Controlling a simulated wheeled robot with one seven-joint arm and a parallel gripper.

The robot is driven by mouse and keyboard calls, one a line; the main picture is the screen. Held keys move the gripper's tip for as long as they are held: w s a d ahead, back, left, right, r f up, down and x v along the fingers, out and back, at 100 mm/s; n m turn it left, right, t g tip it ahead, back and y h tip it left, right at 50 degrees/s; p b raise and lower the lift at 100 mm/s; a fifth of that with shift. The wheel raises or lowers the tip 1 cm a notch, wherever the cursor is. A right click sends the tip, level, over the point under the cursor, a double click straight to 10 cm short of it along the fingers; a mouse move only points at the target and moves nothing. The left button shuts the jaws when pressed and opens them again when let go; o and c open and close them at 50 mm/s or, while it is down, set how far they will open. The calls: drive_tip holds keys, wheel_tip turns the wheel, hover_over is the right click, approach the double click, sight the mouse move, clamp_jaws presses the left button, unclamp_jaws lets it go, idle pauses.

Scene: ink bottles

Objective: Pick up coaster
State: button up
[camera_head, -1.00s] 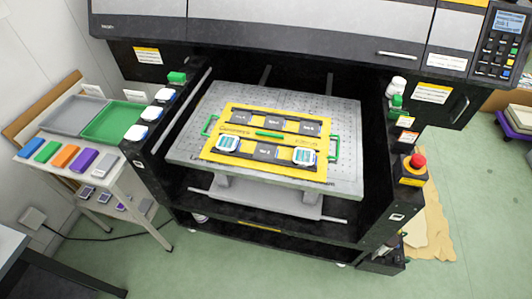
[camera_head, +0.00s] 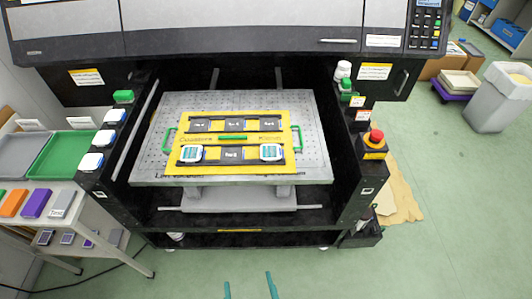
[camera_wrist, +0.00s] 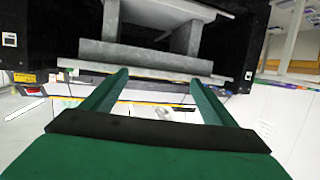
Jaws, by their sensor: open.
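Two white coasters with teal printed patterns lie on the yellow jig's front row, the left coaster (camera_head: 190,153) and the right coaster (camera_head: 271,152). The yellow jig (camera_head: 232,169) rests on the grey perforated bed of the printer. Several plain white-topped pieces, one of them here (camera_head: 115,116), sit on the machine's left ledge; I cannot tell if they are coasters. My gripper (camera_head: 249,286) shows only its green fingertips at the bottom edge, well in front of the bed. In the wrist view my gripper (camera_wrist: 158,80) is open and empty, facing the machine's lower front; no coaster shows there.
A side table at the left holds a green tray (camera_head: 63,156), a grey tray and coloured blocks. A red emergency button (camera_head: 376,137) stands out at the machine's right front. A white bin (camera_head: 503,95) is at the far right. The floor in front of the machine is clear.

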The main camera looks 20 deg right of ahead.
drive_tip(key=w+d+h, duration=0.1)
drive_tip(key=w+d, duration=0.2)
drive_tip(key=w, duration=0.6)
drive_tip(key=m+g+h, duration=0.2)
drive_tip(key=m, duration=0.1)
approach(271, 153)
drive_tip(key=w, duration=0.2)
drive_tip(key=shift+w+f, duration=0.2)
drive_tip(key=shift+w, duration=0.1)
drive_tip(key=x, duration=0.5)
drive_tip(key=shift+d+f, duration=0.25)
drive_tip(key=shift+s, duration=0.1)
drive_tip(key=c, duration=1.2)
